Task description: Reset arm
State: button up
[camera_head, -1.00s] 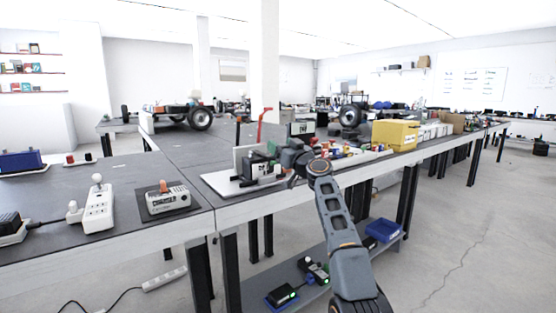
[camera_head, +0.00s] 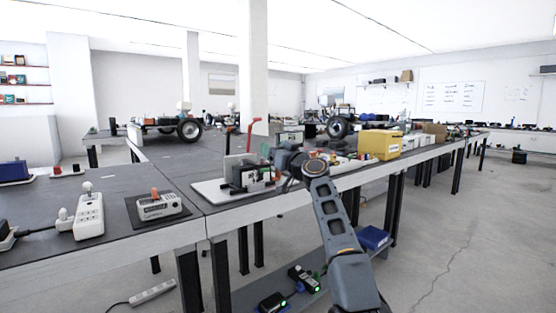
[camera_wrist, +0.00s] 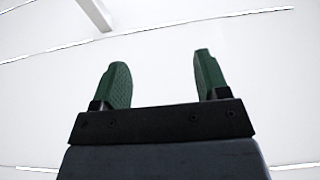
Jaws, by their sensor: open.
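My gripper (camera_wrist: 160,82) shows in the wrist view with two green fingers wide apart and nothing between them. Behind them is only white ceiling with light strips, so the gripper points upward. In the head view my arm reaches up from the bottom right, its bent upper joint in front of the workbench edge. The gripper's fingertips are hard to make out there, near the dark device on the white board (camera_head: 215,193).
A long dark workbench (camera_head: 160,174) runs across the view. It holds a white power strip (camera_head: 88,217), a grey device (camera_head: 158,206), a yellow box (camera_head: 380,145) and a wheeled chassis (camera_head: 165,126). A lower shelf holds a blue bin (camera_head: 373,238). Open floor (camera_head: 465,225) lies at right.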

jog(key=s+d+r+m+g+h+p, duration=0.2)
jog(key=s+d+r+h+p, duration=0.15)
jog(key=r+p, duration=0.7)
jog(key=s+d+m+g+h+p, duration=0.25)
jog(key=s+d+h+p, duration=0.35)
jog(key=p, duration=0.5)
jog(key=s+d+f+m+g+h+p, duration=0.1)
jog(key=s+d+f+g+p, duration=0.1)
jog(key=s+p, duration=0.4)
jog(key=s+d+f+m+g+h+p, duration=0.1)
jog(key=s+d+p, duration=0.4)
jog(key=s, duration=1.1)
jog(key=s+d+f+m+g+h+p, duration=0.1)
jog(key=s+d+f+g+h+p, duration=0.1)
jog(key=s+p, duration=0.6)
jog(key=s+d+f+g, duration=0.1)
jog(key=s+d+g, duration=0.1)
jog(key=s+g, duration=0.1)
jog(key=shift+f+m, duration=0.3)
jog(key=shift+m, duration=0.05)
jog(key=shift+h, duration=0.25)
